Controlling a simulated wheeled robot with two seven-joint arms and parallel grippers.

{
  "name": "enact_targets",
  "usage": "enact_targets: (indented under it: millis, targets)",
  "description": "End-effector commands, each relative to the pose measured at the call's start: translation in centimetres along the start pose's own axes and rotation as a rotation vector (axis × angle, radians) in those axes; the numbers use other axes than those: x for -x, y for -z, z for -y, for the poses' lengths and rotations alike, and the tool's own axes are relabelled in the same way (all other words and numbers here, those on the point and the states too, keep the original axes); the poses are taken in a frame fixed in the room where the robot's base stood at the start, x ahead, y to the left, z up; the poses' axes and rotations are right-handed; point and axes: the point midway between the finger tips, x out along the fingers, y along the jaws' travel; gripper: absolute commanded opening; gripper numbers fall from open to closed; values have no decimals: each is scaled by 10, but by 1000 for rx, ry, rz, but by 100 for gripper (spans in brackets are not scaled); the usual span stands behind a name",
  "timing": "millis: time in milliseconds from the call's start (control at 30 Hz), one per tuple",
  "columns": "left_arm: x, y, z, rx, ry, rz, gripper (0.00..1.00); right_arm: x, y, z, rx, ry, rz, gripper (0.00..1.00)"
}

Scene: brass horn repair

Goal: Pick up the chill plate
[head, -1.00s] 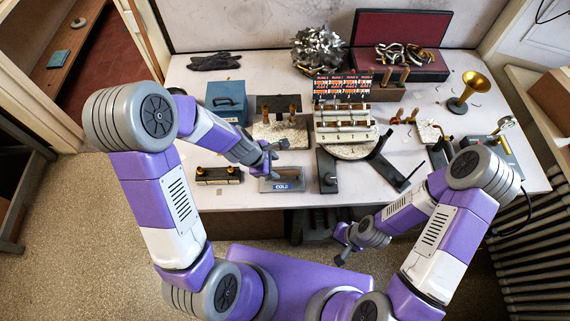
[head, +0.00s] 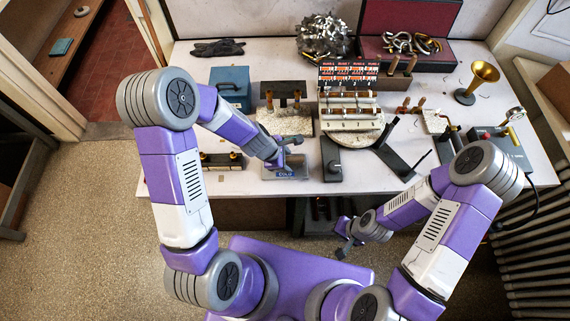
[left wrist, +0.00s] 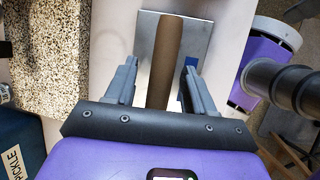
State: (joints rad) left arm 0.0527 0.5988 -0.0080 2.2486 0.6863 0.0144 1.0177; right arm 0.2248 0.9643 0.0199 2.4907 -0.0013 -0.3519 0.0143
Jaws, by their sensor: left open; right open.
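The chill plate (head: 300,167) is a grey metal plate with a blue "COLD" label, lying near the front edge of the bench in the head view. In the left wrist view the plate (left wrist: 198,38) carries a brown bar-shaped handle (left wrist: 166,45). My left gripper (head: 290,147) is over the plate and partly hides it. In the left wrist view its open fingers (left wrist: 160,68) stand on either side of the handle, with gaps showing. My right gripper (head: 344,240) is open and empty, low in front of the bench.
A blue box (head: 230,88) stands behind on the left, marked "PICKLE" in the wrist view. A dark block with brass knobs (head: 222,161) lies left of the plate. A dark stand (head: 331,160) is close on its right. A brass horn bell (head: 477,82) stands far right.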

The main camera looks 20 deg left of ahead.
Motion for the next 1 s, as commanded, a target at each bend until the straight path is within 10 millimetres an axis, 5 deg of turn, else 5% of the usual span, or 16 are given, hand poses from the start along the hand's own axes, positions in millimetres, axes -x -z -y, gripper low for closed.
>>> enact_targets:
  millis: [200, 533, 867, 1000]
  targets:
    - [-3, 1, 1, 0, 0, 0, 51, -3, 0, -1, 0, 0, 0, 51]
    - [-2, 1, 1, 0, 0, 0, 0, -2, 0, -1, 0, 0, 0, 51]
    - [2, -1, -1, -1, 0, 1, 0, 2, 0, 1, 0, 0, 0, 51]
    - [25, -11, -6, -5, -4, 1, 0, 14, -1, 5, 0, 0, 0, 51]
